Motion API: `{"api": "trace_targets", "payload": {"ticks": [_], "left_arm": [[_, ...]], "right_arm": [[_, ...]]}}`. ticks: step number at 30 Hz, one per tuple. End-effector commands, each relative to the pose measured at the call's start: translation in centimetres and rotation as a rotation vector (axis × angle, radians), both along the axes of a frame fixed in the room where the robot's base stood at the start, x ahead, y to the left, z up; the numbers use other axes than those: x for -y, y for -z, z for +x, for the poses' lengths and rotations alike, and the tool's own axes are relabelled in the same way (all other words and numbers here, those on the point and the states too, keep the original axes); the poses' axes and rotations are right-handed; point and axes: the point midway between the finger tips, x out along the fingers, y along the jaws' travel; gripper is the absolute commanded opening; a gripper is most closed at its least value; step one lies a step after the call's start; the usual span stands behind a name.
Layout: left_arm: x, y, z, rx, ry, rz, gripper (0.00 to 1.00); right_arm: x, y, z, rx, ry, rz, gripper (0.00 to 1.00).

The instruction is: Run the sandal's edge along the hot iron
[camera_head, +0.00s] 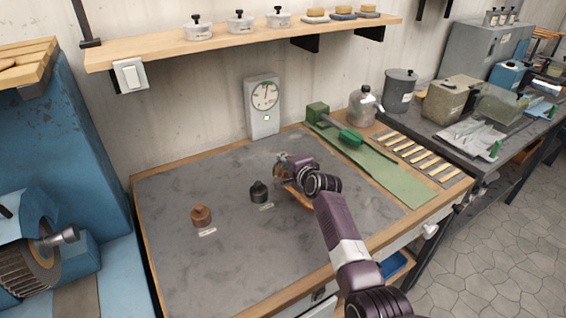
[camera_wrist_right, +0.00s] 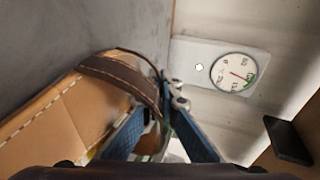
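A tan leather sandal with a dark brown stitched strap (camera_wrist_right: 125,78) fills the left of the right wrist view. My right gripper (camera_wrist_right: 160,118) has its blue fingers at the strap end and appears shut on the sandal. In the head view my right gripper (camera_head: 284,168) is over the back middle of the grey bench top (camera_head: 215,265); a tan strip of the sandal (camera_head: 299,198) shows below the wrist. A grey box with a dial gauge (camera_head: 264,118) stands behind it; the gauge also shows in the wrist view (camera_wrist_right: 234,73). I cannot make out the hot iron. My left gripper is out of view.
A black knobbed piece (camera_head: 259,192) and a brown one (camera_head: 201,216) stand left of the gripper. A wooden shelf (camera_head: 150,55) overhangs the back. The bench's front left is clear.

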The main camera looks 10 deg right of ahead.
Motion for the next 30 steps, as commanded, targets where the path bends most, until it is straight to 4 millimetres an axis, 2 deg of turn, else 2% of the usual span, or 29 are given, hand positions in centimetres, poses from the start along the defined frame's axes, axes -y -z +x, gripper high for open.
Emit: {"api": "trace_targets", "payload": {"ticks": [10,30], "left_arm": [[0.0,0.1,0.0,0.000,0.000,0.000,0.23],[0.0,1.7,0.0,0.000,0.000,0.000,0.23]], "right_arm": [[0.0,-0.2,0.2,0.004,0.001,0.001,0.00],[0.1,-0.3,1.9,0.004,0.000,0.001,0.00]]}}
